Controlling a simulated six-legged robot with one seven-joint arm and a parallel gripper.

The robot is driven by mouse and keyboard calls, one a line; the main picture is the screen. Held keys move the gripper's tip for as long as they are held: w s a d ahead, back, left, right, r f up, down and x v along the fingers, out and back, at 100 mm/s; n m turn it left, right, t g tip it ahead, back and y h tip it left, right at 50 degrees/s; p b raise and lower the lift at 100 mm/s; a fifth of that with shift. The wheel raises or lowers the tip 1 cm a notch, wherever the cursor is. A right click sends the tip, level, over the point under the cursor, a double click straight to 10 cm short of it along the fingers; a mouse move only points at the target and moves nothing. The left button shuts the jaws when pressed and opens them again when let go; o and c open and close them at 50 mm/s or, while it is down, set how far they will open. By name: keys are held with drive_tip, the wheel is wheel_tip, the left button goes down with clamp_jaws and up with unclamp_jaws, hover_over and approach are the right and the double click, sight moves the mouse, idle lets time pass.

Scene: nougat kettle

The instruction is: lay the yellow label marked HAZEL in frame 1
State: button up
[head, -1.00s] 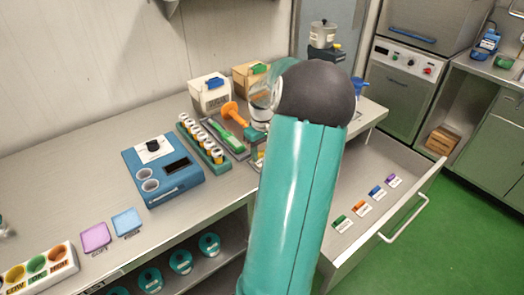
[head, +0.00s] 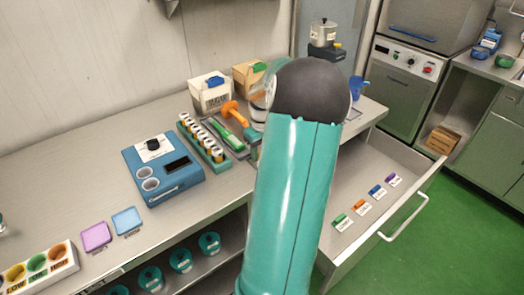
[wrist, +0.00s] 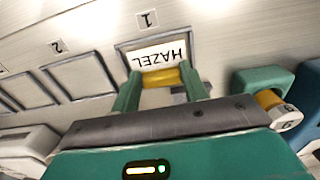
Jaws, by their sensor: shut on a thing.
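The label marked HAZEL (wrist: 160,54) is a white card with a yellow tab (wrist: 163,77). It shows in the wrist view, with its lettering upside down. My gripper (wrist: 160,80) has its two green fingers shut on the yellow tab. The card lies within the outline of frame 1 (wrist: 122,52), below the tag "1" (wrist: 148,19). I cannot tell whether the card touches the surface inside the frame or is just above it. In the head view my arm hides the gripper, the label and frame 1.
Frame 2 (wrist: 46,72) and another frame are left of frame 1 in the wrist view. A teal block with a yellow-banded jar (wrist: 275,102) is at right. In the head view, an open drawer (head: 345,262) holds several coloured labels. A blue device (head: 190,183) stands on the bench.

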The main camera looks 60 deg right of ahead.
idle(0.3)
drive_tip(key=o, duration=1.6)
drive_tip(key=shift+r, duration=3.5)
